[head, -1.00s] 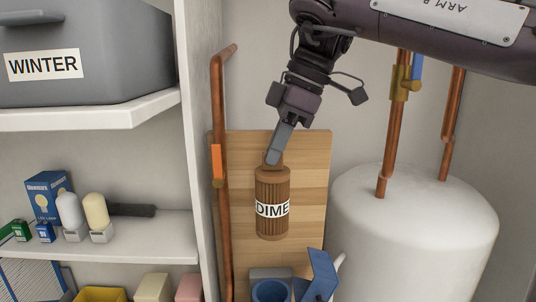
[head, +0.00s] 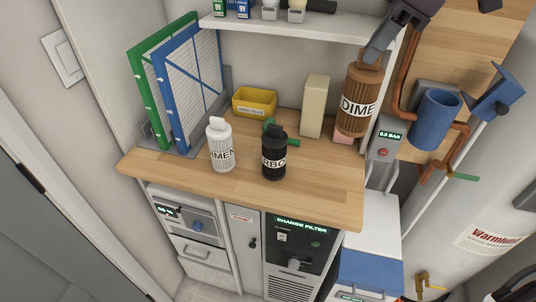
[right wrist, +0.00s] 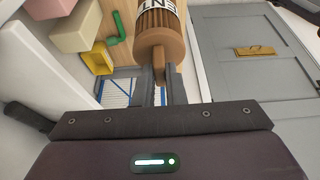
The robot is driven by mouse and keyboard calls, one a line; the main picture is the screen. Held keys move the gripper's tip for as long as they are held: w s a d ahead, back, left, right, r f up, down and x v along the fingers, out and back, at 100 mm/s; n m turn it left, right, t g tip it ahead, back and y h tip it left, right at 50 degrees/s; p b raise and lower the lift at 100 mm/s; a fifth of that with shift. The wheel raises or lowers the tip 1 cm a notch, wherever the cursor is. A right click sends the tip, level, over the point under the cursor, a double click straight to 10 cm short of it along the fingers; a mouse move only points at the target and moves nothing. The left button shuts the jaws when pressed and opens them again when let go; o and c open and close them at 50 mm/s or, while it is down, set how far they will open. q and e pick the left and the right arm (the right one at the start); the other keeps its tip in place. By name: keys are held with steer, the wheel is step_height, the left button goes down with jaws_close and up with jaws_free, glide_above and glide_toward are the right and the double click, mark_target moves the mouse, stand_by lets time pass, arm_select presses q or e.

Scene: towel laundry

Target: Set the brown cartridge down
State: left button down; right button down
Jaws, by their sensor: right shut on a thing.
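The brown ribbed cartridge (head: 357,112) hangs upright in the head view at the right end of the wooden worktop (head: 310,190). Its label is partly visible. My right gripper (head: 372,50) is shut on the knob at its top. In the right wrist view the cartridge (right wrist: 160,42) sits between the fingers of my right gripper (right wrist: 161,92). A pink block (head: 343,138) shows just below and behind the cartridge. I cannot tell how far the cartridge's base is above the worktop. My left gripper is not in view.
A white cartridge (head: 221,150) and a black cartridge (head: 273,158) stand on the worktop. Behind them are a yellow bin (head: 255,101) and a cream block (head: 314,106). A blue cup (head: 436,118) and copper pipes are at right. The worktop's front right is bare.

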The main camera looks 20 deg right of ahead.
mark_target(357, 124)
steer(key=shift+f, duration=0.3)
steer(key=f, duration=1)
steer(key=f+p, duration=0.1)
steer(key=f, duration=0.4)
steer(key=shift+d+f, duration=0.15)
steer(key=shift+d, duration=0.15)
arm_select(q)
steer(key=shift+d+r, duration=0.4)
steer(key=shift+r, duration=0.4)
arm_select(e)
step_height(357, 124, down, 4)
steer(key=shift+f, duration=0.15)
steer(key=shift+a, duration=0.1)
